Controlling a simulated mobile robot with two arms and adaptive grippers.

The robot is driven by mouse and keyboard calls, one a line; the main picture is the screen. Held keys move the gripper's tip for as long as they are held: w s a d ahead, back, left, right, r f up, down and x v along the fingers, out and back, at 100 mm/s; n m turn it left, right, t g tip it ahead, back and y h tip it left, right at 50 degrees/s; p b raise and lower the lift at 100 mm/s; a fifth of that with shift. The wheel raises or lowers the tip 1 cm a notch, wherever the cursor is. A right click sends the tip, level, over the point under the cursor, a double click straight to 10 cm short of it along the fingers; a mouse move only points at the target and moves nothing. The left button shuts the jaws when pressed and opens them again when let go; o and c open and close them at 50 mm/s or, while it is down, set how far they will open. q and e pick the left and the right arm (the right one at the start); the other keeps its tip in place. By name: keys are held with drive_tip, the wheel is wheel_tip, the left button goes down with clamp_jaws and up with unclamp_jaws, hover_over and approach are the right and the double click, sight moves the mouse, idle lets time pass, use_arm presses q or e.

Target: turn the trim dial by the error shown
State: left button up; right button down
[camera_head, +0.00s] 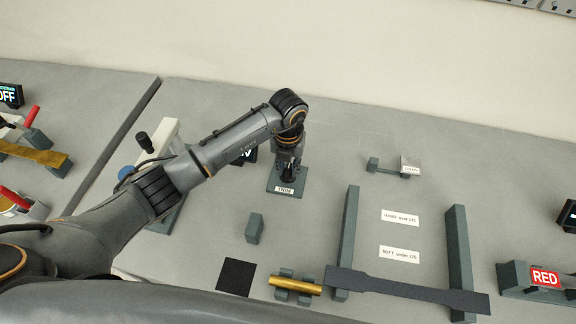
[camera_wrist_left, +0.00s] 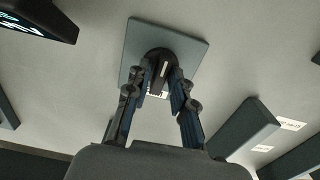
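The trim dial is a dark round knob with a raised grip bar and a white mark (camera_wrist_left: 164,68), on a grey-green base plate (camera_wrist_left: 190,42) in the left wrist view. In the head view the base plate (camera_head: 301,178) carries a TRIM label (camera_head: 284,190). My left gripper (camera_wrist_left: 162,80) points down at the dial, with one finger on each side of the grip bar; whether the fingers press on it I cannot tell. It also shows in the head view (camera_head: 288,176), hiding most of the dial. A dark display (camera_wrist_left: 38,20) has cyan text, cut off and unreadable. My right gripper is not in view.
Near the dial are a grey-green block (camera_head: 255,228), a black square (camera_head: 236,276) and a brass cylinder on a cradle (camera_head: 296,284). A dark flat specimen (camera_head: 400,290) lies across two rails. A lever stand (camera_head: 160,140) is at left.

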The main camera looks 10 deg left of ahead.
use_arm(q)
clamp_jaws()
drive_tip(key=shift+w+f+m+b, duration=0.1)
drive_tip(key=shift+m+b, duration=0.6)
drive_tip(key=shift+b, duration=0.2)
drive_tip(key=m+b, duration=0.4)
drive_tip(key=shift+m+b, duration=1.6)
drive_tip(key=shift+b, duration=0.2)
drive_tip(key=shift+r, duration=0.2)
drive_tip(key=shift+o, duration=2.4)
unclamp_jaws()
